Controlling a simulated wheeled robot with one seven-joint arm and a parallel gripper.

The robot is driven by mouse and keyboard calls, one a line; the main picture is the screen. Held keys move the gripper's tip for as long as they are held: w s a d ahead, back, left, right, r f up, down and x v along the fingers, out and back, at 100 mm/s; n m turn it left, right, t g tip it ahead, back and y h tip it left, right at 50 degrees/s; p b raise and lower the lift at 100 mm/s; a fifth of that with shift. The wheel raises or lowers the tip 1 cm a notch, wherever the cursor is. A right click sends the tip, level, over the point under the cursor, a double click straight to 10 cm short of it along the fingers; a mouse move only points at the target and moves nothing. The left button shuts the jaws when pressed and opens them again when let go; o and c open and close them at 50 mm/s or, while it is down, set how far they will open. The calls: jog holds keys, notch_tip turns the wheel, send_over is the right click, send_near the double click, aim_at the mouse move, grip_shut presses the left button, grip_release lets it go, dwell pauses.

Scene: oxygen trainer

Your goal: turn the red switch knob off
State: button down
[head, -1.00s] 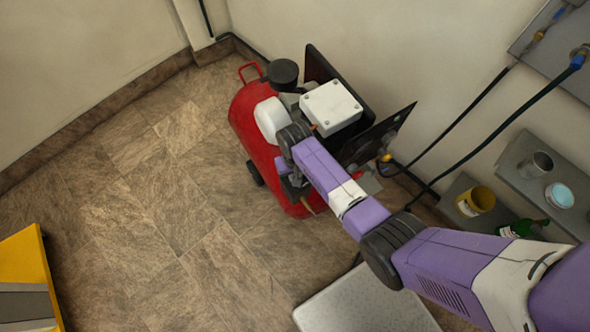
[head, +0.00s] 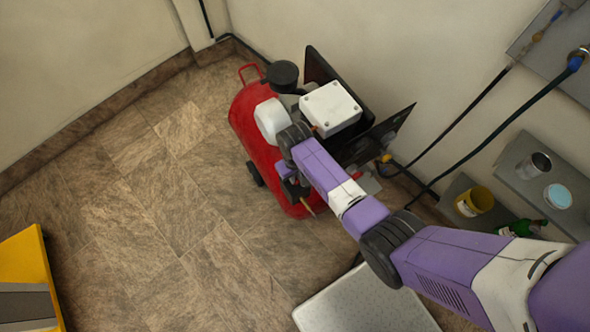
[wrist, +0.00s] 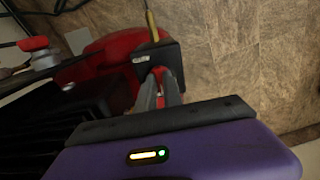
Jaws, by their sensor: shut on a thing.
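The red switch knob (wrist: 158,71) is in the wrist view, on a small black switch box (wrist: 142,56) fixed to the red compressor. My gripper (wrist: 160,88) reaches the box with its two grey fingers close together, shut on the knob. The fingers hide part of the knob, so its exact turn angle cannot be read. In the head view, the red compressor (head: 252,140) stands on the floor near the wall. My wrist is beside its right side and hides the knob there.
Another red knob-like part (wrist: 33,44) is at the left of the wrist view. A white box (head: 331,107) and dark panels sit against the compressor. A grey-topped stool or table (head: 365,305) is at the front.

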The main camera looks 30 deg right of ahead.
jog(key=c, duration=1.5)
grip_release()
jog(key=shift+r, duration=0.1)
notch_tip(320, 180, up, 8)
jog(key=shift+f, duration=0.2)
